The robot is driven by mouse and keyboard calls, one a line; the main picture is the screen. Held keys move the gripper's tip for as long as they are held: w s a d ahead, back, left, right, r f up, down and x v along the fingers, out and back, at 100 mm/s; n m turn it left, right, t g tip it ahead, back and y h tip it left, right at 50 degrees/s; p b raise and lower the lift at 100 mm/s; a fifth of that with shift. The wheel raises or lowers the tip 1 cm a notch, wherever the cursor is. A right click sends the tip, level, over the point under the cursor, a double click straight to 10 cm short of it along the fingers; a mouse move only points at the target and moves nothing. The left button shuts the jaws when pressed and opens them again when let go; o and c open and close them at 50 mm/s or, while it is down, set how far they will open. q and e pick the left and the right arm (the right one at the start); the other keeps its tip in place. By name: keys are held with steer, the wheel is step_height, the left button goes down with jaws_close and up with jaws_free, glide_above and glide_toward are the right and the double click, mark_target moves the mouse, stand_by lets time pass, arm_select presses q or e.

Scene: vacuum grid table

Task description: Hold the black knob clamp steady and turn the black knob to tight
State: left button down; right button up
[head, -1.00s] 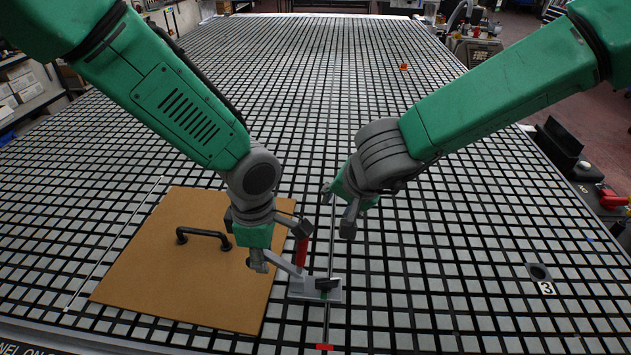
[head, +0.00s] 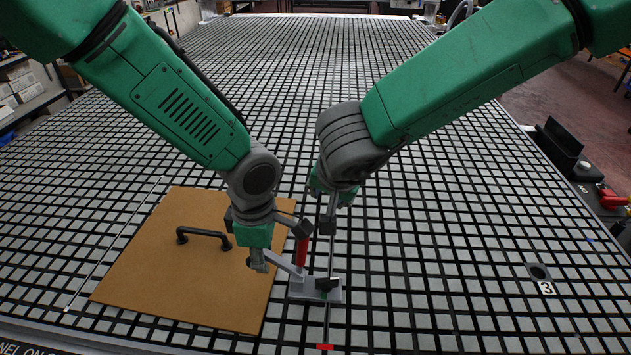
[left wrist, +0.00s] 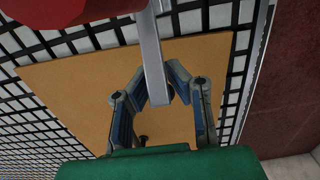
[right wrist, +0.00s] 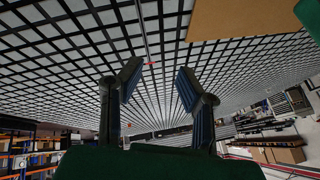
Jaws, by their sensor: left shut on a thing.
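The black knob (head: 327,284) sits low on the clamp's grey base (head: 302,291), at the rail right of the brown panel. The clamp's red upright part (head: 302,252) rises behind it, and its grey arm (head: 286,264) reaches left over the panel edge. My left gripper (head: 270,254) is shut on this arm; in the left wrist view the grey bar (left wrist: 152,60) passes between the fingers. My right gripper (head: 322,210) is above and behind the knob, apart from it. In the right wrist view its fingers (right wrist: 155,82) are spread and empty.
The brown panel (head: 150,280) with a black handle (head: 205,233) lies on the gridded table (head: 440,260) at left. A thin rail with a red end (head: 325,347) runs by the clamp. The table right of the clamp is clear up to a hole marked 3 (head: 546,288).

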steer(key=s+d+f+m+g, duration=0.2)
steer(key=s+f+m+g, duration=0.15)
steer(key=s+g, duration=0.3)
steer(key=shift+m+h, duration=0.4)
steer(key=shift+m, duration=0.05)
steer(key=f, duration=1)
steer(key=shift+s+a+f, duration=0.3)
steer(key=shift+s, duration=0.1)
steer(key=m, duration=0.4)
steer(key=s+m, duration=0.1)
steer(key=m, duration=0.1)
steer(key=shift+d+t, duration=0.25)
steer(key=n, duration=0.4)
steer(key=w+n, duration=0.1)
steer(key=n, duration=0.1)
steer(key=shift+a, duration=0.25)
step_height(320, 180, up, 12)
steer(key=w+a+r+n+t+y, duration=0.3)
steer(key=w+n+t, duration=0.4)
steer(key=n, duration=0.3)
steer(key=shift+w+a+r+t, duration=0.3)
steer(key=shift+w+a+r, duration=0.15)
steer(key=shift+r, duration=0.3)
